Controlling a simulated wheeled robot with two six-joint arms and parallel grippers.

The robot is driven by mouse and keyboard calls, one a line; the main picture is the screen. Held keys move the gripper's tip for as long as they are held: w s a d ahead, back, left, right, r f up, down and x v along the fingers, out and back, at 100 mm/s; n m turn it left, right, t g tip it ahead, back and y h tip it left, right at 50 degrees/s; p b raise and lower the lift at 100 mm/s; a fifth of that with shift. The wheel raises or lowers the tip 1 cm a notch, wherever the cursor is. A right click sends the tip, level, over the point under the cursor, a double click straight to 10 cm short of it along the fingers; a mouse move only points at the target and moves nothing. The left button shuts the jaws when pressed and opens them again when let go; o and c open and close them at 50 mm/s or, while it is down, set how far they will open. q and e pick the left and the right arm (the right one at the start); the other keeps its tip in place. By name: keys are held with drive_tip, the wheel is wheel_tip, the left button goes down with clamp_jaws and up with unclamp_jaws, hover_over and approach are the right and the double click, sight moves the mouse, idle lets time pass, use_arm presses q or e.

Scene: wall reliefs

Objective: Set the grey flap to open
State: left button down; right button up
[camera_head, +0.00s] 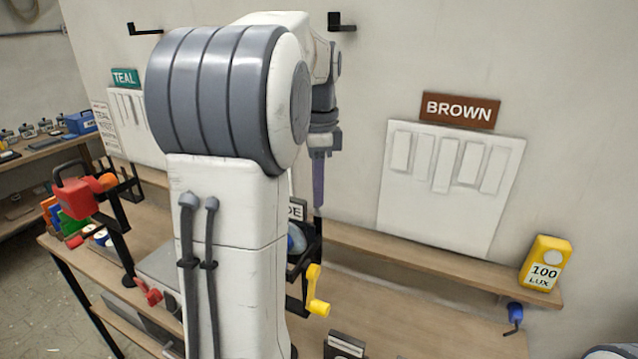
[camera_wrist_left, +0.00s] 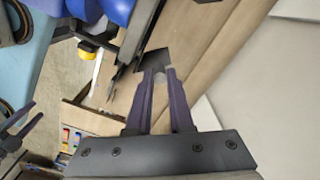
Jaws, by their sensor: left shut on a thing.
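My left gripper (camera_head: 318,200) points down in front of the wall in the head view, right of my large white arm link. In the left wrist view my left gripper (camera_wrist_left: 155,74) is shut on a dark grey flat piece (camera_wrist_left: 153,61) at its fingertips. This piece looks like the grey flap, but its mount and how far it is turned cannot be made out. In the head view the flap cannot be picked out; my arm covers much of the bench there.
A yellow crank (camera_head: 317,290) sticks out below the gripper. A brown-labelled white relief panel (camera_head: 451,185) hangs on the wall to the right. A yellow lux meter (camera_head: 545,263) and a blue hook-like part (camera_head: 514,315) are farther right. A red padlock-like block (camera_head: 75,192) stands left.

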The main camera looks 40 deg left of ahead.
use_arm(q)
drive_tip(key=shift+w+d+r+m+p, duration=0.1)
drive_tip(key=shift+w+d+m+p, duration=0.25)
drive_tip(key=shift+m, duration=1)
drive_tip(key=shift+w+d+r+m+p, duration=0.15)
drive_tip(key=shift+m+p, duration=0.35)
drive_tip(key=shift+m, duration=0.9)
drive_tip(key=shift+w+d+f+m+p, duration=0.1)
drive_tip(key=shift+w+d+m+p, duration=0.25)
drive_tip(key=shift+m, duration=1)
drive_tip(key=shift+d, duration=0.1)
drive_tip(key=c, duration=0.8)
unclamp_jaws()
drive_tip(key=shift+s, duration=0.1)
